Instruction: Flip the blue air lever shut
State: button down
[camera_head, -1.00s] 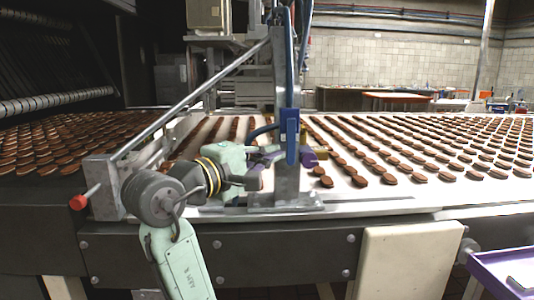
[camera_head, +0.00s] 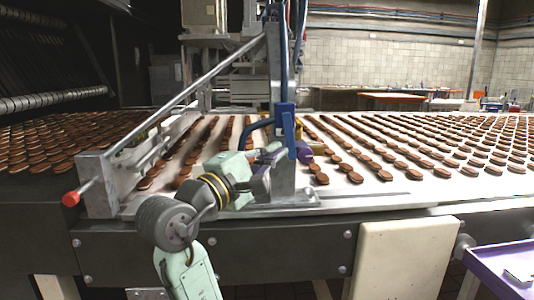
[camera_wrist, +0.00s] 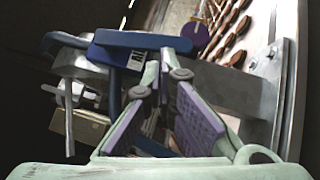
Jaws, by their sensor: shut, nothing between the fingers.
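The blue lever (camera_head: 290,138) hangs down along the front of the grey metal post in the head view. In the wrist view the blue lever (camera_wrist: 140,40) lies across the upper middle, with its right end just past my fingertips. My gripper (camera_wrist: 165,70) is shut with nothing between its purple-padded fingers. The fingertips are close to the lever; I cannot tell whether they touch it. In the head view my pale green gripper body is left of the post, and its fingers are partly hidden there.
The grey post (camera_head: 281,80) rises from a metal base plate beside the conveyor. The white belt (camera_head: 345,185) carries rows of brown round biscuits. A slanted bar with a red tip (camera_head: 70,199) stands to the left. A purple tray (camera_head: 490,262) is at lower right.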

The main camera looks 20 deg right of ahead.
aim_at(291, 154)
jog(key=d+n+t, duration=0.1)
jog(key=d+n+t+h, duration=0.1)
jog(key=n, duration=0.1)
jog(key=s+d+n+t, duration=0.1)
jog(key=shift+d+f+n, duration=0.15)
jog(key=shift+f+n, duration=0.15)
jog(key=shift+n, duration=0.1)
jog(key=shift+d, duration=0.15)
jog(key=shift+f, duration=0.1)
dwell(0.4)
